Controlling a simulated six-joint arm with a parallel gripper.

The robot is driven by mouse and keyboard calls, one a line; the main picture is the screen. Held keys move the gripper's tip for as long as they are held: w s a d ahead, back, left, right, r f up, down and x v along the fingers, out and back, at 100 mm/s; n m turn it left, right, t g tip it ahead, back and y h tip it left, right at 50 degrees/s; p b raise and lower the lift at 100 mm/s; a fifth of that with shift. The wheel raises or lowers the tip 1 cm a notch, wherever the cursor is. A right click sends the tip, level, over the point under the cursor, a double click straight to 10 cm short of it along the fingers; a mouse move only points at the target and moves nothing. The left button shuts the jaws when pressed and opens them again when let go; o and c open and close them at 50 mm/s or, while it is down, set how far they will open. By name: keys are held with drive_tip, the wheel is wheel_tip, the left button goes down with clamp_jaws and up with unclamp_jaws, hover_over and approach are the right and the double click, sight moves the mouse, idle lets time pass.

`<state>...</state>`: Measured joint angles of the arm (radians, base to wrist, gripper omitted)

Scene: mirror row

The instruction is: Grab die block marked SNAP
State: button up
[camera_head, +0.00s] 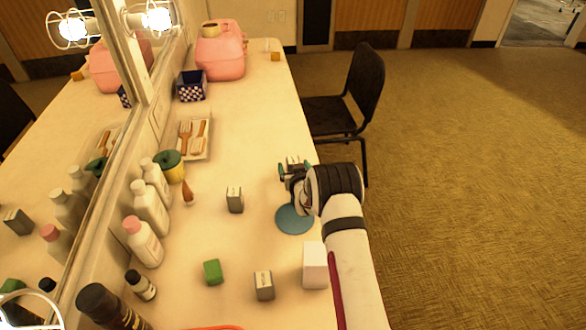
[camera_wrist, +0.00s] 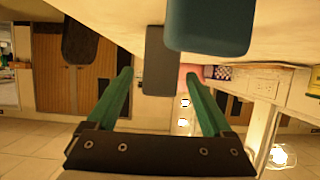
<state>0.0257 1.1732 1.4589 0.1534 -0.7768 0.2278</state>
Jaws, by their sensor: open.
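Several small grey blocks with marks on top stand on the table, and the marks are too small to read, so I cannot tell which says SNAP. One block (camera_head: 235,200) stands mid-table, another (camera_head: 264,286) near the front. A third block (camera_head: 293,162) is at my gripper (camera_head: 291,175), partly hidden by it. In the wrist view, my gripper (camera_wrist: 158,100) has its green fingers apart. A grey block (camera_wrist: 159,62) shows between and beyond them; I cannot tell whether they touch it.
A blue round thing (camera_head: 294,219) is below my wrist; a teal thing (camera_wrist: 210,25) looms close in the wrist view. A white block (camera_head: 314,265) and green cube (camera_head: 213,272) stand nearer. Bottles (camera_head: 150,208) line the mirror (camera_head: 90,150). A chair (camera_head: 350,100) stands right.

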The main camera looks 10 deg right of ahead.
clamp_jaws()
idle(0.4)
